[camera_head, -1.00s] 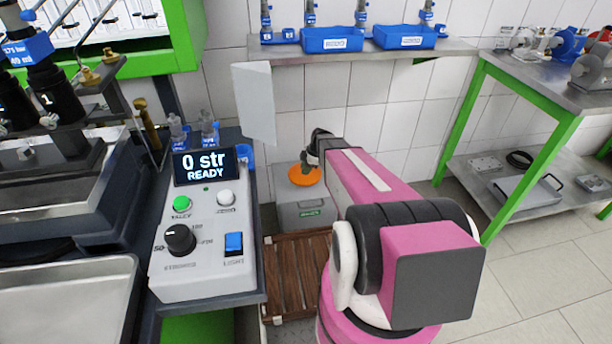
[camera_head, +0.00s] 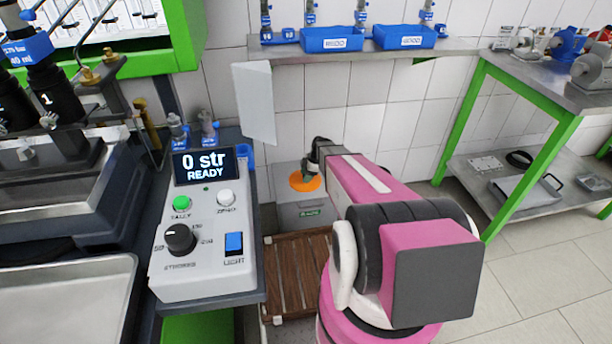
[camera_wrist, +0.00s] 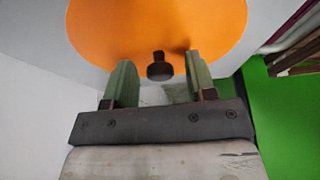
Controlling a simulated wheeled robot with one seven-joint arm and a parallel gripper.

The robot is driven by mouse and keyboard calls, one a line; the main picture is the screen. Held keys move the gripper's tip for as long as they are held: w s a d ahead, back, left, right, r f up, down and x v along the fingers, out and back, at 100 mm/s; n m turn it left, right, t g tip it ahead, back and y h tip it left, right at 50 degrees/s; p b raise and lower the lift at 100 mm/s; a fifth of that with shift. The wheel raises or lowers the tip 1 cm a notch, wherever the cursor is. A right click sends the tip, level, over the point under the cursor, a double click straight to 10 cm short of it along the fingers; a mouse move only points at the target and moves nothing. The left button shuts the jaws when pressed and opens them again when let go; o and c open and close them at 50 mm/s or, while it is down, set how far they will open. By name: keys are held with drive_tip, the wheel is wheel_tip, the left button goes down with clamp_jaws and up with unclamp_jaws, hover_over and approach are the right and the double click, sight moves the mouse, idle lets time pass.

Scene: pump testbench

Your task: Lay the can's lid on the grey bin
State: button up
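The can's lid is an orange disc (camera_head: 303,183) with a dark knob (camera_wrist: 159,69). In the head view it appears to lie on top of the grey bin (camera_head: 302,217) by the wall. My gripper (camera_wrist: 159,62) is at the lid. In the wrist view its two greenish fingers stand apart on either side of the knob, with a gap on each side. In the head view the gripper (camera_head: 311,172) is small and partly hides the lid's right part. The can is not identifiable in these views.
A control box (camera_head: 205,235) reading "0 str READY" stands on the bench left of the bin. A wooden pallet (camera_head: 297,275) lies in front of the bin. A wall shelf with blue bins (camera_head: 332,39) is above. A green-legged table (camera_head: 535,150) stands right.

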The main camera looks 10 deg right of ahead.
drive_tip(key=v, duration=1.2)
drive_tip(key=s+a+r+m+h, duration=0.2)
drive_tip(key=s+r+m, duration=0.2)
drive_tip(key=s+m, duration=0.5)
drive_tip(key=s+a+r+m+h, duration=0.2)
drive_tip(key=s+r+m, duration=0.3)
drive_tip(key=s+m, duration=0.4)
drive_tip(key=shift+s+a+r, duration=0.3)
drive_tip(key=shift+s+a, duration=0.1)
drive_tip(key=shift+s, duration=1.25)
